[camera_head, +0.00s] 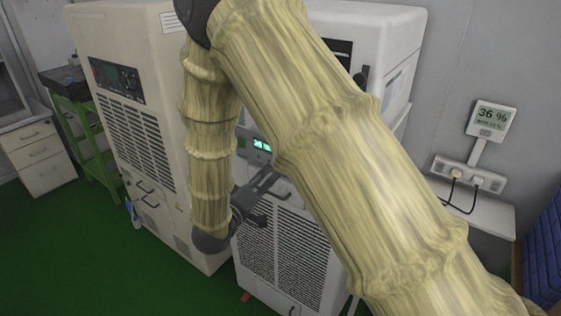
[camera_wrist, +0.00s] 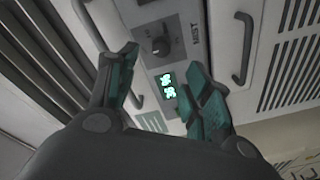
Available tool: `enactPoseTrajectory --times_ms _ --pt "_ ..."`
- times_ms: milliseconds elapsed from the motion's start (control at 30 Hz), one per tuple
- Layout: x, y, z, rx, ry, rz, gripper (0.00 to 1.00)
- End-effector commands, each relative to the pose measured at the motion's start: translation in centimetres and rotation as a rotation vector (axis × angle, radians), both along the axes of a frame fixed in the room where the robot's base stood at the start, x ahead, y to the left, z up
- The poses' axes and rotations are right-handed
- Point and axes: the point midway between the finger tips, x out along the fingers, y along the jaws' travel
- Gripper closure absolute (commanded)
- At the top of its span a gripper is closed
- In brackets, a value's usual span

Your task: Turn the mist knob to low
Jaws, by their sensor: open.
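The mist knob (camera_wrist: 158,45) is a dark round dial on a grey panel (camera_wrist: 182,28) marked MIST, seen in the wrist view. A lit green display (camera_wrist: 168,86) sits beside it on the same panel. My gripper (camera_wrist: 163,72) is open and empty, its teal-padded fingers spread on either side of the panel. The knob appears just beyond the fingertips, with no contact visible. In the head view, my gripper (camera_head: 272,180) is in front of the white cabinet, just below the display (camera_head: 261,145). The knob cannot be made out there, and its exact setting is unclear.
A dark handle (camera_wrist: 243,48) stands out right of the panel, near vent slats. In the head view, a taller cabinet (camera_head: 160,60) stands close on the left. A wall meter (camera_head: 491,117) reads 36 %. Green floor is open at the front left.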

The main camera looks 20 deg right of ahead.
Motion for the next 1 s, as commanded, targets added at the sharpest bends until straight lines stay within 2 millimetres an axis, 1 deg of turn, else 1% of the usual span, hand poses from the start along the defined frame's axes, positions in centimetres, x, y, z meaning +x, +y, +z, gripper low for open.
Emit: enactPoseTrajectory --times_ms 33,300,500,700,1000 --pt "0.5 -0.6 0.3 0.000 0.000 -0.001 0.50" --pt "3.5 -3.8 0.3 0.003 0.001 -0.001 0.50" --pt "5.4 -5.8 0.2 0.003 0.000 -0.001 0.50" --pt "6.3 -6.7 0.0 0.003 0.001 0.001 0.50" --pt "6.5 -6.9 -0.1 0.002 0.000 0.001 0.50"
